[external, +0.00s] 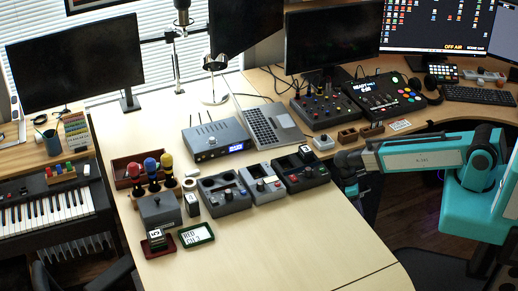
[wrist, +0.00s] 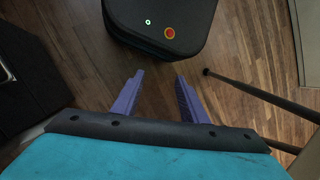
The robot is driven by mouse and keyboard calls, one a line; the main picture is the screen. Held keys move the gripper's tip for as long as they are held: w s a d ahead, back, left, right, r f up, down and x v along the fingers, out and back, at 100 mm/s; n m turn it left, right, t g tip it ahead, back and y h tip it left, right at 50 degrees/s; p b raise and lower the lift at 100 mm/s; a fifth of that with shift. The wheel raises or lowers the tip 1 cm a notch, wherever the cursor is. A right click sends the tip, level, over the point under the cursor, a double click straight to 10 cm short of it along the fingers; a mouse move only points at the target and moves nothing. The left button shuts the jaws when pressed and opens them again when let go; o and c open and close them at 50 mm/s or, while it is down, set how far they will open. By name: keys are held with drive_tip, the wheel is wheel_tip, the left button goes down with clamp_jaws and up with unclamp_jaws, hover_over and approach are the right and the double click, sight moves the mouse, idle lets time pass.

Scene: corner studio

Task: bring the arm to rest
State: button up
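My teal arm (external: 425,153) reaches in from the right side of the external view, its dark wrist end past the right edge of the light wooden desk (external: 300,228). In the wrist view my gripper (wrist: 158,82) shows two purple fingers spread apart with nothing between them. Below it is the brown wooden floor (wrist: 75,50). In the external view the fingers are hidden or too small to make out.
Dark control boxes (external: 305,172) and a small grey box (external: 158,210) stand on the desk, with a laptop (external: 270,125) behind. The desk's front is clear. The wrist view shows a black base with a red button (wrist: 169,32) and a dark pole (wrist: 260,92).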

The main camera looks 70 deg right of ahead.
drive_tip(key=s+a+f+m+h+b, duration=0.2)
drive_tip(key=s+a+f, duration=0.2)
drive_tip(key=s+f, duration=0.9)
drive_tip(key=shift+s+f+m, duration=0.35)
drive_tip(key=shift+f+m, duration=0.05)
drive_tip(key=shift+f, duration=0.35)
wheel_tip(320, 180, down, 11)
drive_tip(key=b, duration=1.1)
drive_tip(key=shift+w+f, duration=0.15)
drive_tip(key=shift+w, duration=0.15)
idle(1.0)
